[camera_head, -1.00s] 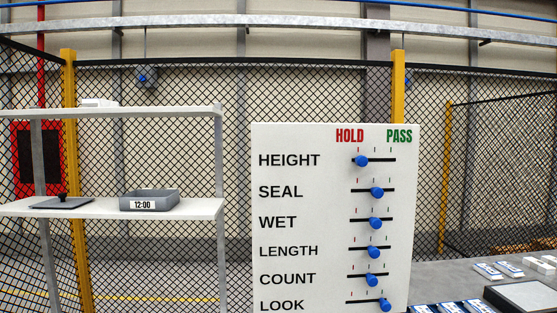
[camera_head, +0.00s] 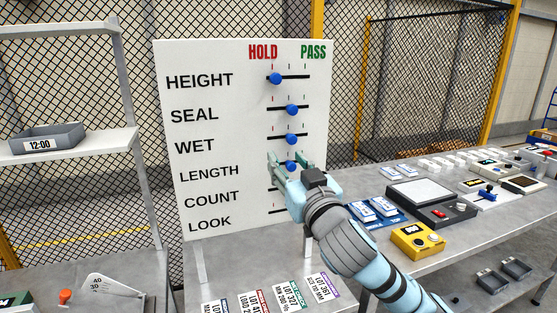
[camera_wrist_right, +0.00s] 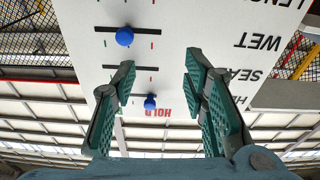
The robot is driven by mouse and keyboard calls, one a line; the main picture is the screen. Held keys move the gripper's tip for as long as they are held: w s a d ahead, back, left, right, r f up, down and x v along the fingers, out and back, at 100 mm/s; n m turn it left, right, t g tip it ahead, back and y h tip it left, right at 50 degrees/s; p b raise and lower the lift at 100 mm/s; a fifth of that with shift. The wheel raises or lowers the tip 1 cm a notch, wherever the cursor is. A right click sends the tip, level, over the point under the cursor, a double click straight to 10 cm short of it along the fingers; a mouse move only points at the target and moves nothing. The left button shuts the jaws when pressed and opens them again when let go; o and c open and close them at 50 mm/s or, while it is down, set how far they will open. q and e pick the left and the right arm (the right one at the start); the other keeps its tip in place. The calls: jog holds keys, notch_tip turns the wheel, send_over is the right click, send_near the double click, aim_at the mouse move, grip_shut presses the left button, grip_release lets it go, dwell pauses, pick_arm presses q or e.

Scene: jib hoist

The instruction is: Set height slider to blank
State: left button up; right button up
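The white board (camera_head: 230,150) carries labelled rows of sliders under HOLD and PASS. The HEIGHT slider's blue knob (camera_head: 275,78) sits at the left end of its slot, beneath the red HOLD tick; it also shows in the right wrist view (camera_wrist_right: 150,103). The SEAL knob (camera_head: 291,109) and WET knob (camera_head: 291,139) sit near the middle. My right gripper (camera_head: 290,161) is open and empty, in front of the LENGTH and COUNT rows, below the HEIGHT knob in the picture. It hides the COUNT and LOOK knobs. My left gripper is out of view.
A grey table (camera_head: 480,226) on the right holds a yellow device (camera_head: 417,240), a dark-framed panel (camera_head: 425,195) and blue-and-white cards. A shelf (camera_head: 75,147) with a grey 12:00 tray (camera_head: 45,140) is at left.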

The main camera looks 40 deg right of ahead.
aim_at(277, 77)
jog(key=s+r+m+t+h+p, duration=0.1)
jog(key=s+r+t, duration=0.2)
jog(key=r, duration=0.8)
jog(key=p+x, duration=0.1)
jog(key=x, duration=0.3)
jog(key=p+x, duration=0.2)
jog(key=x, duration=0.2)
jog(key=p+x, duration=0.2)
jog(key=x, duration=0.2)
jog(key=shift+w+d+f, duration=0.25)
jog(key=shift+w+d, duration=0.05)
jog(key=shift+w, duration=0.1)
jog(key=shift+w+d+r, duration=0.1)
jog(key=shift+w+r, duration=0.1)
jog(key=shift+w, duration=0.25)
jog(key=shift+f, duration=0.1)
jog(key=shift+c, duration=0.4)
grip_shut()
